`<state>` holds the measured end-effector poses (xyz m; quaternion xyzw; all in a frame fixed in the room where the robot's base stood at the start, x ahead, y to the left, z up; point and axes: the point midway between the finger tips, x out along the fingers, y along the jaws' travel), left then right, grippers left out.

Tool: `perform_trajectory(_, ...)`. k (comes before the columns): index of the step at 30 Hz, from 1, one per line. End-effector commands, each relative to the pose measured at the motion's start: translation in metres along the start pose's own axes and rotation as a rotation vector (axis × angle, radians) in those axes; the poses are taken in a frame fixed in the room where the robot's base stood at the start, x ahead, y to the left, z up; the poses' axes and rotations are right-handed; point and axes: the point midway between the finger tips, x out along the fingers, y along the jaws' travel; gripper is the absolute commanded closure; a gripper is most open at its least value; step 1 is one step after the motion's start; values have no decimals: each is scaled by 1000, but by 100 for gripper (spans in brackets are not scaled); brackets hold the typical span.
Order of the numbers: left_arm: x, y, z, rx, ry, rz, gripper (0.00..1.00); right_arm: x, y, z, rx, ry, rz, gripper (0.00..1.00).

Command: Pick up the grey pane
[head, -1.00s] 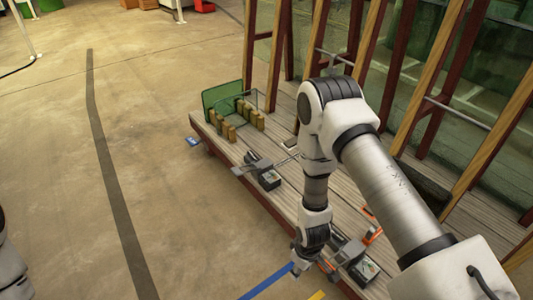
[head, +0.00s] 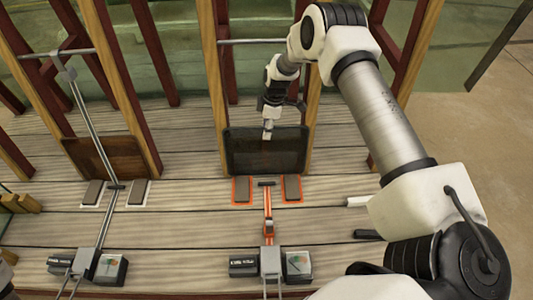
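A dark grey pane (head: 255,158) stands upright between two wooden posts, at the back of the plank platform, in the middle of the head view. My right gripper (head: 267,134) points down at the pane's upper edge and overlaps it in the picture. Its fingers look narrow and are seen edge-on. I cannot tell whether they touch the pane or are closed on it. The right wrist hides part of the pane's top edge.
A brown panel (head: 105,157) leans between posts at the left. Orange-edged pads (head: 292,188) and an orange lever rod (head: 268,215) lie in front of the pane. Grey boxes with gauges (head: 298,266) stand at the front. Bare planks (head: 190,190) separate the two stations.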

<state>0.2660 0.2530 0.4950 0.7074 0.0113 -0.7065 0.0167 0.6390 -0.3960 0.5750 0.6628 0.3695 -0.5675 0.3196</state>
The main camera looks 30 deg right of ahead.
Motion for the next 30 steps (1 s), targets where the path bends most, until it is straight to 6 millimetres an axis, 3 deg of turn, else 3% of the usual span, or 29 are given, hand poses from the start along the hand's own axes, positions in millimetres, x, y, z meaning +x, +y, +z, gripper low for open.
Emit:
perform_trajectory(1,3,0,0,0,1,0,40,14,-2,1,0,-2,-3,60)
perform_trajectory(4,6,0,-1,0,2,0,40,29,-2,0,-1,-2,-2,60)
perform_trajectory(11,5,0,-1,0,3,0,40,33,-2,0,0,0,0,60)
perform_trajectory(12,5,0,-1,0,3,0,40,33,-2,0,0,0,0,64)
perform_trajectory(15,5,0,-1,0,3,0,40,33,-2,0,0,0,-1,99)
perform_trajectory(30,5,0,-1,0,3,0,40,30,1,-1,-2,1,7,100)
